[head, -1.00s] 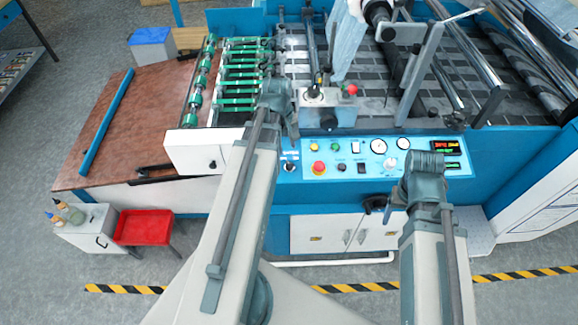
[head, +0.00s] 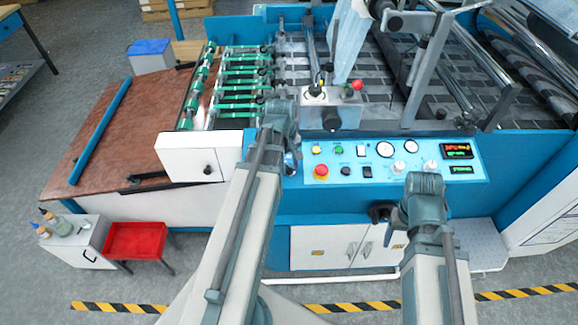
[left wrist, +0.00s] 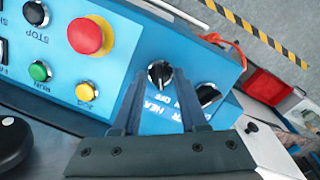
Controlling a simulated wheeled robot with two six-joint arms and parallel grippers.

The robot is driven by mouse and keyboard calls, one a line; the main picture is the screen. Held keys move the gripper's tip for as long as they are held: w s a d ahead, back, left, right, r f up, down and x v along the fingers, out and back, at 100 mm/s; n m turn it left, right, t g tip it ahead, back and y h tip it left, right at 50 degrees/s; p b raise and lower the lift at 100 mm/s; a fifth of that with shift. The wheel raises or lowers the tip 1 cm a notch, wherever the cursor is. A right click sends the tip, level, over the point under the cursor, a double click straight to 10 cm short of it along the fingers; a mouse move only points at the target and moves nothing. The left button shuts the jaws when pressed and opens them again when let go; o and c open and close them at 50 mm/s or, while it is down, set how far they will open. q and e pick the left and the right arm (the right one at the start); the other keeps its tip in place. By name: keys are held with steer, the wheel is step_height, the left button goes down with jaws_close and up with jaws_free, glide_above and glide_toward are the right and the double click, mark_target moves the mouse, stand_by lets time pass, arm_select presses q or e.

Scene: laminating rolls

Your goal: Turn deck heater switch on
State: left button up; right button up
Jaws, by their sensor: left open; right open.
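The deck heater switch (left wrist: 159,74) is a black rotary knob on the blue panel, with partly covered heater and on/off lettering beside it in the left wrist view. Its exact pointer direction is hard to tell. My left gripper (left wrist: 160,92) is open, its two dark fingers reaching toward the knob, one on each side; contact cannot be told. In the head view my left gripper (head: 291,158) is at the left end of the control panel (head: 400,172), and my arm hides the switch there. My right gripper (head: 381,214) is open and empty below the panel.
A red emergency button (left wrist: 90,35) and a yellow button (left wrist: 85,92) sit near the knob. A second black knob (left wrist: 208,95) lies just right of it. A white box (head: 192,158) stands left of my left gripper.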

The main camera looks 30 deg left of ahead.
arm_select(q)
jaws_close()
steer(key=shift+m, duration=0.3)
steer(key=m, duration=0.5)
steer(key=shift+d+m+g+y, duration=0.15)
steer(key=shift+m+g+y, duration=0.15)
steer(key=shift+y, duration=0.1)
steer(key=m+y, duration=0.1)
steer(key=m, duration=0.4)
steer(key=shift+d, duration=0.1)
steer(key=shift+s+m+g, duration=0.1)
steer(key=shift+m+g, duration=0.2)
steer(key=shift+m, duration=0.1)
jaws_free()
steer(key=shift+w, duration=0.2)
